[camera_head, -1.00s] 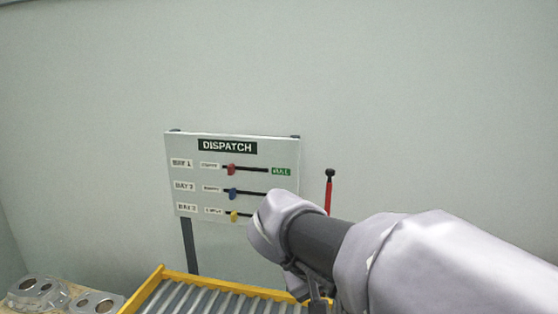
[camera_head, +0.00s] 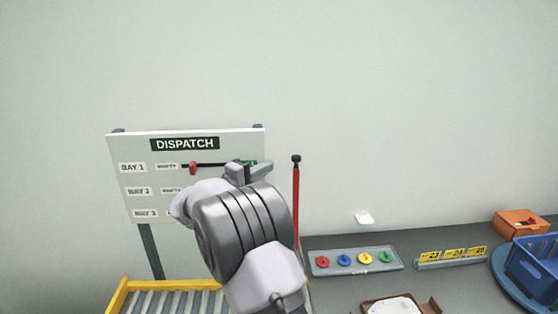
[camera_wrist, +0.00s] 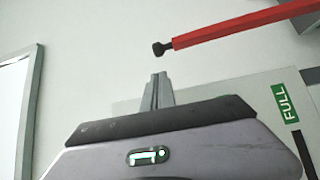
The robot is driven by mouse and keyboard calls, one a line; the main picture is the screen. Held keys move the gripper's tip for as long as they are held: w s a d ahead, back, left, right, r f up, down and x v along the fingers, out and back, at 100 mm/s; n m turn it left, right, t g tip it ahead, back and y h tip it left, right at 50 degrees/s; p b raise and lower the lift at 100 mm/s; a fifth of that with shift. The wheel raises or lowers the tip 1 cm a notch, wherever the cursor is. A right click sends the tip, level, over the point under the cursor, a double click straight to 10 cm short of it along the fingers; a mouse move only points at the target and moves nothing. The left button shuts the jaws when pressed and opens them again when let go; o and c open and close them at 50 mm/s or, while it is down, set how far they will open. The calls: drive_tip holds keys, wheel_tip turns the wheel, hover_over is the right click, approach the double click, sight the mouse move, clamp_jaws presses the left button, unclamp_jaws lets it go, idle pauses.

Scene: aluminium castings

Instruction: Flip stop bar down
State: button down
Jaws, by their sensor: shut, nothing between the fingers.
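The stop bar (camera_head: 296,205) is a thin red bar with a black tip. It stands upright at the right of the dispatch board in the head view. In the wrist view, the red bar (camera_wrist: 235,27) crosses the upper right and its black tip lies just beyond my fingertips. My gripper (camera_wrist: 160,76) is shut and empty, with a visible gap to the tip in that view. In the head view my gripper (camera_head: 262,167) is left of the bar, in front of the board's right edge. My arm hides the bar's lower end.
The dispatch board (camera_head: 120,147) has rows of coloured sliders, partly hidden by my arm. A yellow-framed roller conveyor (camera_head: 122,296) lies below it. At right, a grey panel with coloured discs (camera_head: 396,265), yellow tags (camera_head: 453,256) and a blue basket (camera_head: 535,265) stand on a dark table.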

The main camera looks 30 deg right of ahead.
drive_tip(key=x, duration=0.9)
drive_tip(key=shift+d, duration=0.2)
drive_tip(key=shift+w+a+f, duration=0.1)
